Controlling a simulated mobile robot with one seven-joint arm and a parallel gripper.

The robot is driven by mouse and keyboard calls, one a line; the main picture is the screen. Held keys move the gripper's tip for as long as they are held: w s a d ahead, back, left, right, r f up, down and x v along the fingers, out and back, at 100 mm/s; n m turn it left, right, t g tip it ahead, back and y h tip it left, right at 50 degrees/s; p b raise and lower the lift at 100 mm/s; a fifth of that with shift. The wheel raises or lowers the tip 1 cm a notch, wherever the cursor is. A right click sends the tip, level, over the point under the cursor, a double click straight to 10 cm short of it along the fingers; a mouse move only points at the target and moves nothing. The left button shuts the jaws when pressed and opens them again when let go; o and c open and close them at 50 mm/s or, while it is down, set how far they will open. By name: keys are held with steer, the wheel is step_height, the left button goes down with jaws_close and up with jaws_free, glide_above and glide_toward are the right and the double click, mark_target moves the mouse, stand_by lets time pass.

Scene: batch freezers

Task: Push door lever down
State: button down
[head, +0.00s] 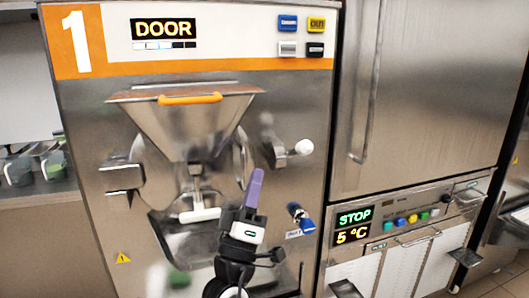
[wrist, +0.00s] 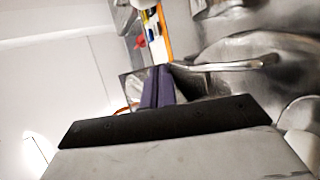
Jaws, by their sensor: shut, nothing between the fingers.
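The door lever (head: 284,152) is a metal arm with a white ball knob (head: 303,147), on the right of the machine front, pointing right and slightly up. My gripper (head: 257,174) shows purple fingers pointing up, shut and empty. In the head view it is below and left of the knob, with a visible gap in the picture. The depth between them is hard to judge. In the wrist view my fingers (wrist: 158,72) are together, and a curved metal bar passes close to their tips; I cannot tell whether it is the lever.
The batch freezer (head: 90,150) carries a lit DOOR display (head: 164,29). A steel hopper (head: 185,115) with an orange handle stands left of my gripper. A blue-handled tap (head: 300,217) is to its lower right. A steel cabinet (head: 430,80) with a STOP display stands further right.

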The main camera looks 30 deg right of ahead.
mark_target(290, 153)
steer(key=shift+s+d+f+g+h, duration=0.2)
steer(key=shift+d+g+h, duration=0.15)
steer(key=shift+d, duration=0.25)
steer(key=p+x, duration=0.5)
steer(key=x, duration=0.5)
steer(key=shift+s+d+f, duration=1.05)
steer(key=shift+d+f, duration=0.15)
steer(key=shift+f+m+b, duration=0.3)
steer(key=shift+m+b, duration=0.1)
steer(key=shift+b, duration=0.2)
steer(key=shift+a+g+h, duration=0.1)
steer(key=shift+g+h, duration=0.25)
